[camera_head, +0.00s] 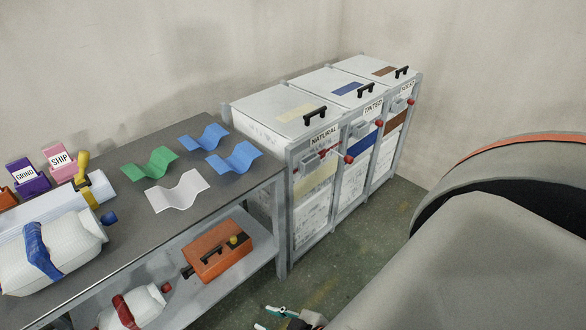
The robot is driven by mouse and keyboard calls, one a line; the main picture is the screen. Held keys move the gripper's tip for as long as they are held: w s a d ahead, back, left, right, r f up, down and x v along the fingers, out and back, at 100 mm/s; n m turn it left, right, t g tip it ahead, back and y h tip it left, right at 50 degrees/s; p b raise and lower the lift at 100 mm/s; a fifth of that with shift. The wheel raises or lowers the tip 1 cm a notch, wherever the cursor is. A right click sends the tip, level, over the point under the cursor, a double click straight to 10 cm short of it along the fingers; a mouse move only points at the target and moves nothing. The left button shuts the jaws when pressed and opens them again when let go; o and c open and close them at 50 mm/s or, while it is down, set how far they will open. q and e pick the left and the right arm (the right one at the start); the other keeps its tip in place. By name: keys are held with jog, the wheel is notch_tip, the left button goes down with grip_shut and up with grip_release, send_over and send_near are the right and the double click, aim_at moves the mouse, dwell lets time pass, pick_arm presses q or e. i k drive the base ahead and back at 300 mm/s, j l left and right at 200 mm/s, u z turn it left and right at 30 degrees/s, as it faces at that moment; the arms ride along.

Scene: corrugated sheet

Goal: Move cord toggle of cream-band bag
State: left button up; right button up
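The cream-band bag (315,181) hangs in the front of the nearest bin, labelled NATURAL. Its red cord toggle (348,160) sticks out at the upper front on a pale cord. My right gripper (267,318) is low at the bottom edge, partly cut off, well below and in front of this bin. Two pale fingertips show apart with nothing visible between them, so it looks open. My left gripper is not in view.
TINTED (363,147) and SOLID (390,125) bins stand behind, each with a red toggle. The grey table (120,240) at left holds wavy sheets and a blue-banded bag (45,255). An orange case (216,252) lies on its lower shelf. Floor (375,240) before the bins is clear.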

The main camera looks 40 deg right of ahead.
aim_at(348, 159)
jog(key=l, duration=1.05)
jog(key=k+l, duration=0.1)
jog(key=l, duration=1.95)
jog(key=k+l+u, duration=0.1)
jog(key=l, duration=0.9)
